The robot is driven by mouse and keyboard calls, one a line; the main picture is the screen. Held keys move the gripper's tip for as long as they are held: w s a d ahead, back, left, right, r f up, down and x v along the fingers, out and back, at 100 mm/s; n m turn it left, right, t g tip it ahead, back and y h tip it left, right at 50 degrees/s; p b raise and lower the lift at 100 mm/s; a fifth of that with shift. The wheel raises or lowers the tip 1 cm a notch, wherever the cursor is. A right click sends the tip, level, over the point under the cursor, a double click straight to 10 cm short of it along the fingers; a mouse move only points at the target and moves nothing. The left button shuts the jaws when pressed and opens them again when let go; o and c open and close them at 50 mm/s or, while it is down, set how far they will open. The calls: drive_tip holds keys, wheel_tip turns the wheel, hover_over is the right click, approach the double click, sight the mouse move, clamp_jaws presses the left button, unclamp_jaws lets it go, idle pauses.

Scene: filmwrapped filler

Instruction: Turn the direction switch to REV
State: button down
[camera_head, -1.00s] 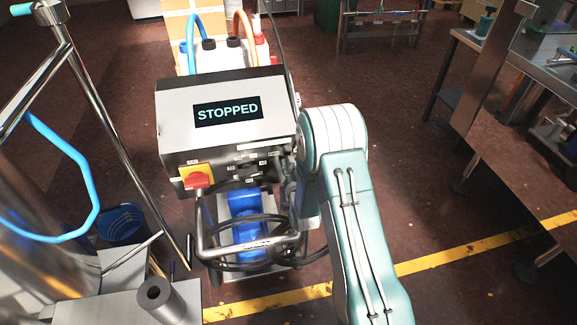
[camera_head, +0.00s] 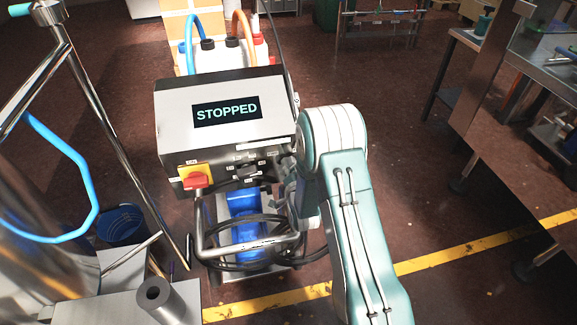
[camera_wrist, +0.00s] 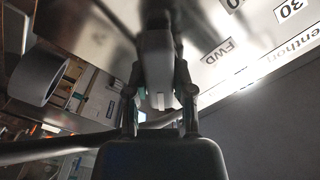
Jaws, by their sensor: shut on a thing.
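The grey control box (camera_head: 225,115) shows STOPPED on its dark display (camera_head: 227,111). The dark direction switch (camera_head: 246,172) is on its front panel, among small labels I cannot read in the head view. My gripper (camera_wrist: 156,32) is shut on the switch at the panel in the wrist view. The FWD label (camera_wrist: 218,52) lies upside down just right of the fingers there. A REV label is not readable. In the head view my arm comes in from the right and mostly hides my gripper.
A red handle on a yellow plate (camera_head: 195,178) is on the panel's left. A bent metal rail (camera_head: 235,250) and looped black cable are below. A steel frame (camera_head: 110,120) stands left, a steel table (camera_head: 520,110) right. Floor between the box and table is open.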

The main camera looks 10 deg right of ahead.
drive_tip(key=shift+f, duration=0.2)
drive_tip(key=c, duration=0.6)
unclamp_jaws()
drive_tip(key=shift+o, duration=0.6)
drive_tip(key=shift+r, duration=0.1)
drive_tip(key=s, duration=1.2)
drive_tip(key=shift+w, duration=0.1)
